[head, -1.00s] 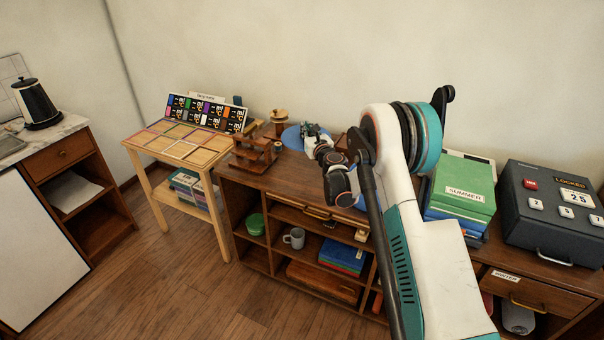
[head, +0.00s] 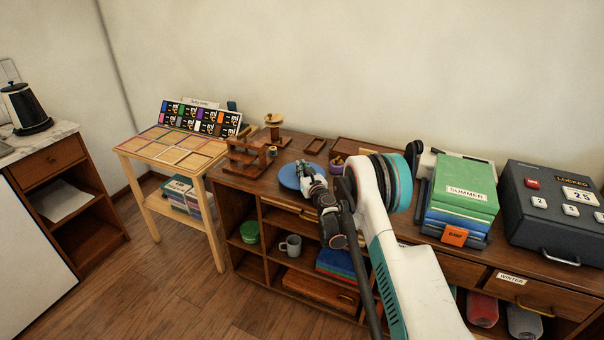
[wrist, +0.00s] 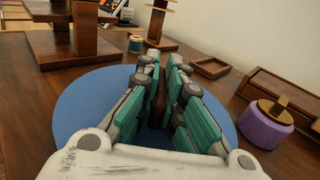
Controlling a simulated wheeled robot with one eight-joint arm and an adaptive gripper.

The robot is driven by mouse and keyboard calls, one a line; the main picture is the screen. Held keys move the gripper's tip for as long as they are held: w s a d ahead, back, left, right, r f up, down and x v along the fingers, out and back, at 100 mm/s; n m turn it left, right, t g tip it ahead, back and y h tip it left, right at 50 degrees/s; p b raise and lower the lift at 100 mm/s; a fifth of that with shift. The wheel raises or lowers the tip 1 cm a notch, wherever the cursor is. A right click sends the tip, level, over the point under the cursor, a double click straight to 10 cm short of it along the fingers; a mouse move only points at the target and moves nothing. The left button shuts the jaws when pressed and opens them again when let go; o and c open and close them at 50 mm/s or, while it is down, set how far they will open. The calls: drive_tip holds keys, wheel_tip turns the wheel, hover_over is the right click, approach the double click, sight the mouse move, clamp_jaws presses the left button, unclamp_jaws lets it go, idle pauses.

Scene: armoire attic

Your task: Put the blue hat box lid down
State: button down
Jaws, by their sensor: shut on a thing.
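The blue hat box lid (head: 289,177) is a flat, round blue disc over the front of the wooden cabinet top, right of the stepped wooden stand. In the wrist view the lid (wrist: 82,115) spreads out below and around my fingers and looks level.
The stepped wooden stand (head: 246,155) is left of the lid, a spool stand (head: 274,127) behind. A small wooden tray (head: 314,145) and a purple pot (wrist: 267,126) lie behind and right.

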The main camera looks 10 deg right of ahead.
drive_tip(key=shift+f, duration=0.35)
drive_tip(key=shift+f, duration=0.35)
drive_tip(key=shift+s, duration=0.1)
drive_tip(key=c, duration=1.7)
unclamp_jaws()
drive_tip(key=shift+f, duration=0.1)
